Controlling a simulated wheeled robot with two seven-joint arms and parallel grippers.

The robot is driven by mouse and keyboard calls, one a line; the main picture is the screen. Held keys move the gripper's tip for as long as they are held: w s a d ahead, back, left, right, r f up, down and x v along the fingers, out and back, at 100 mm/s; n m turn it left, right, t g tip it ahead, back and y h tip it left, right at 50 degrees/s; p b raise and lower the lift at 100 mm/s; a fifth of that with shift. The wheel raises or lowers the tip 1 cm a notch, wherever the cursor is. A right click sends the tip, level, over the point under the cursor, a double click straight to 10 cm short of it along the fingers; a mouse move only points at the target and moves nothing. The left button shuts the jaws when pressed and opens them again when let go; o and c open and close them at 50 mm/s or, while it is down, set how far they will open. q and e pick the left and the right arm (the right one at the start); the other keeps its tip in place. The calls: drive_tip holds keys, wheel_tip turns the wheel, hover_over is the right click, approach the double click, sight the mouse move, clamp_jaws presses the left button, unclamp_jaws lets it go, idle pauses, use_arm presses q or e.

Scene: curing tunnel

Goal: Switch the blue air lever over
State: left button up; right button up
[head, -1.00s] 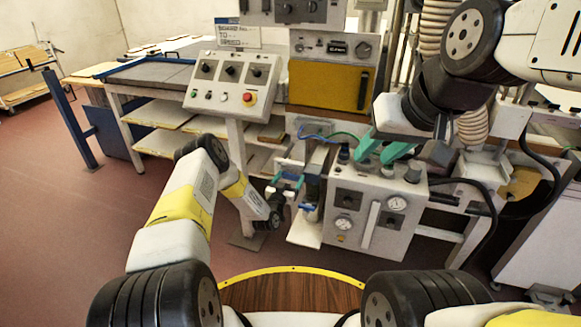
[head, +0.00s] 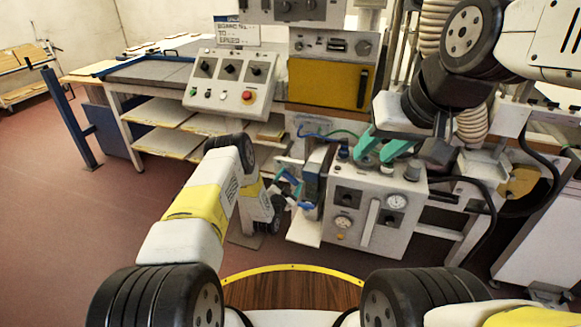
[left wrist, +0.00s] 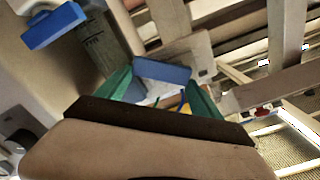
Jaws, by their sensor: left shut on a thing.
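The blue air lever (left wrist: 162,70) shows in the left wrist view as a blue bar between my two green fingertips. My left gripper (head: 289,188) is at the left side of the grey air unit (head: 350,238), and it also shows in the left wrist view (left wrist: 160,98), shut on the blue lever. My fingers hide part of the lever's lower side. My right gripper (head: 383,149) is over the top of the air unit with its two green fingers apart and nothing visible between them.
A second blue block (left wrist: 54,25) shows at the upper left of the left wrist view. A button panel (head: 232,82) stands behind my left arm. A yellow-fronted cabinet (head: 325,84) is behind the air unit. Black hoses hang at the right. The red floor at the left is clear.

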use_arm(q)
drive_tip(key=m, duration=0.2)
drive_tip(key=f+m, duration=0.1)
drive_tip(key=m, duration=0.2)
drive_tip(key=shift+a+f+m, duration=0.2)
drive_tip(key=shift+a+m, duration=0.05)
drive_tip(key=shift+m, duration=0.05)
drive_tip(key=m, duration=0.3)
drive_tip(key=a+m, duration=0.1)
drive_tip(key=shift+w+f+m, duration=0.25)
drive_tip(key=shift+f+m, duration=0.15)
drive_tip(key=shift+a, duration=0.1)
drive_tip(key=o, duration=2.1)
drive_tip(key=v, duration=0.8)
drive_tip(key=shift+w, duration=0.1)
